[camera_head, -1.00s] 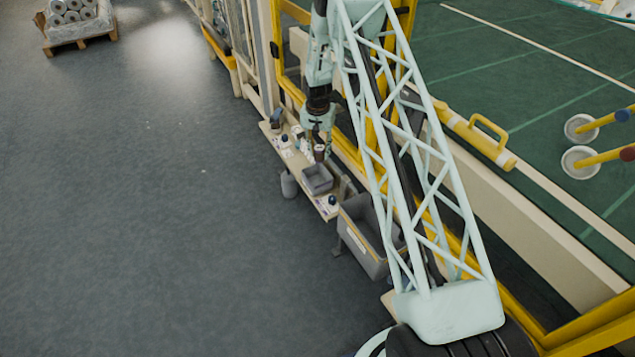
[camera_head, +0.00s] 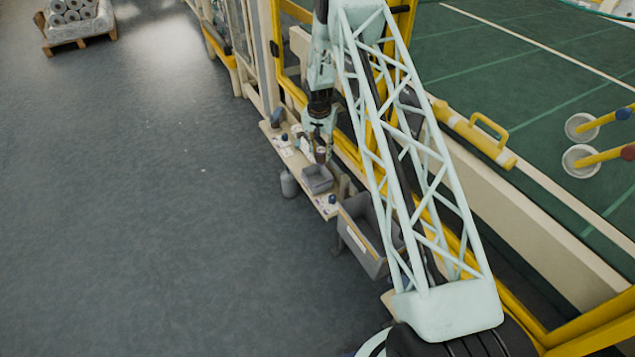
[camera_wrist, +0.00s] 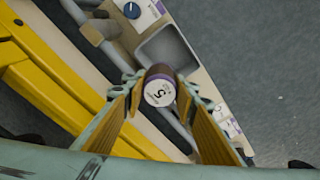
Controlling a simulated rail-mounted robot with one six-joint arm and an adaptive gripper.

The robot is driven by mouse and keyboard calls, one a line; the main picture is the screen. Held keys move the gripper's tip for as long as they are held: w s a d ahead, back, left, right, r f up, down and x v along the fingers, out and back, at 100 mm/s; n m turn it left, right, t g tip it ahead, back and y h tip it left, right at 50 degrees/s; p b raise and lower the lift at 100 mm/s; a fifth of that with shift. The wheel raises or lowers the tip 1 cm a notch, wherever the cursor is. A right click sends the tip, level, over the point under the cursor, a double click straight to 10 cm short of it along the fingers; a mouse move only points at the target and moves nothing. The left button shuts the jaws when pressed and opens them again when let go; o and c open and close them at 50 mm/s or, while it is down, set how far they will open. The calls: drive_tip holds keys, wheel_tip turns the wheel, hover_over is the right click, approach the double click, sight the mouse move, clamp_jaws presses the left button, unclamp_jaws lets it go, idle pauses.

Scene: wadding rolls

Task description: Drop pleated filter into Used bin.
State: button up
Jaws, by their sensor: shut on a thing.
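My gripper (camera_wrist: 160,82) is shut on a short dark purple-brown cylinder (camera_wrist: 158,72) with a white end marked "5", held between the two yellow-faced fingers. I take it to be the pleated filter, but no pleats show. In the head view the gripper (camera_head: 319,150) hangs over the narrow shelf, just beyond a small grey tray. A larger grey bin (camera_head: 352,238) with a pale label stands nearer along the shelf line. The label is too small to read, so I cannot tell whether it is the Used bin.
The small grey tray (camera_head: 319,191) sits on the pale shelf (camera_head: 327,209), with small items around it. A grey canister (camera_head: 288,185) stands beside the shelf. Yellow framing (camera_head: 290,90) runs close behind the arm.

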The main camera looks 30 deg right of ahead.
drive_tip(key=shift+f+b, duration=0.35)
drive_tip(key=shift+f, duration=1.75)
drive_tip(key=o, duration=0.9)
drive_tip(key=shift+r, duration=0.2)
drive_tip(key=shift+s+a+r, duration=0.15)
drive_tip(key=shift+s+r, duration=0.05)
drive_tip(key=shift+r, duration=1.7)
drive_tip(key=shift+s+a+r, duration=0.15)
drive_tip(key=shift+a+r, duration=0.05)
drive_tip(key=shift+r, duration=1.75)
drive_tip(key=shift+s+a+r, duration=0.15)
drive_tip(key=shift+s+r, duration=0.05)
drive_tip(key=shift+r, duration=1.7)
